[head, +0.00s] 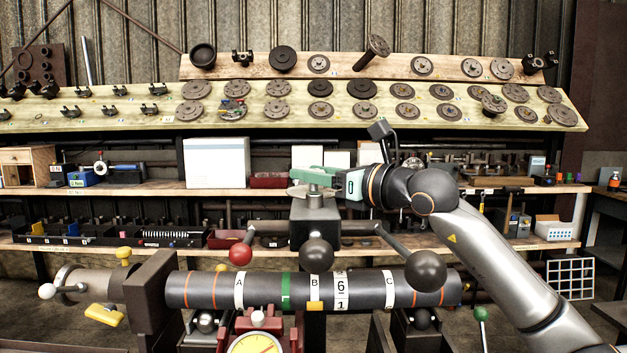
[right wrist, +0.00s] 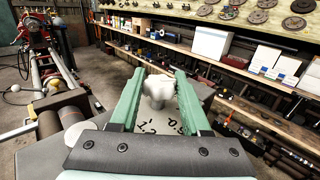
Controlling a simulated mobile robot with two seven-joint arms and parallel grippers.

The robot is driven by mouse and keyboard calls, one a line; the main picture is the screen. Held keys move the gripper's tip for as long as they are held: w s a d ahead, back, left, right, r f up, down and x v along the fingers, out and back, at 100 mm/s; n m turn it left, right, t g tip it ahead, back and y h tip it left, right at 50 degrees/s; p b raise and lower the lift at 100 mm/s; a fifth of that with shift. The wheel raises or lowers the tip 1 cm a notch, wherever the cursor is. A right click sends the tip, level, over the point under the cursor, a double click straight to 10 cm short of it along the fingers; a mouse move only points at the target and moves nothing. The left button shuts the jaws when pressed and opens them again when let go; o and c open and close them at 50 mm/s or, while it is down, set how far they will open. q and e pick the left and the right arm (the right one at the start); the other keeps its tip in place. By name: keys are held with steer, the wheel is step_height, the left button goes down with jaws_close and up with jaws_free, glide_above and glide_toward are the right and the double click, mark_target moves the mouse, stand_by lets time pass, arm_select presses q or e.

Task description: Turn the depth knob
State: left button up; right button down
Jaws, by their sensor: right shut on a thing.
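The depth knob (right wrist: 158,88) is a pale grey lobed knob standing on a round dial plate (right wrist: 157,128) with printed numbers, seen in the right wrist view. My right gripper (head: 308,176) comes in from the right in the head view, level with the top of the dark carriage block (head: 315,222). Its green fingers are shut on the knob, one on each side. In the head view the fingers mostly hide the knob, and the dial plate (head: 298,192) shows as a pale disc below them. I cannot read the knob's setting. My left gripper is out of view.
Ball-ended handles, red (head: 240,254) and dark (head: 426,270), stick out from the block. The driveshaft (head: 262,291) with labelled bands runs across below. A red dial gauge (head: 257,338) stands in front. Shelves of parts (head: 140,190) line the back.

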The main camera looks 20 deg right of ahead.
steer(key=shift+a+f+m+t+h+b, duration=0.1)
steer(key=shift+f+m+t+h+b, duration=0.15)
steer(key=shift+m+h+b, duration=0.3)
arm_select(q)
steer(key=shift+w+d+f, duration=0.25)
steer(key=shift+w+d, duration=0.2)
arm_select(e)
steer(key=shift+r+t+h, duration=0.15)
steer(key=shift+t+h, duration=0.1)
steer(key=shift+h, duration=0.2)
steer(key=c, duration=0.7)
jaws_free()
steer(key=shift+c, duration=0.2)
steer(key=o, duration=0.4)
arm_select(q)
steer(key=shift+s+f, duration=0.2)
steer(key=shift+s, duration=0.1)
arm_select(e)
steer(key=shift+s, duration=0.1)
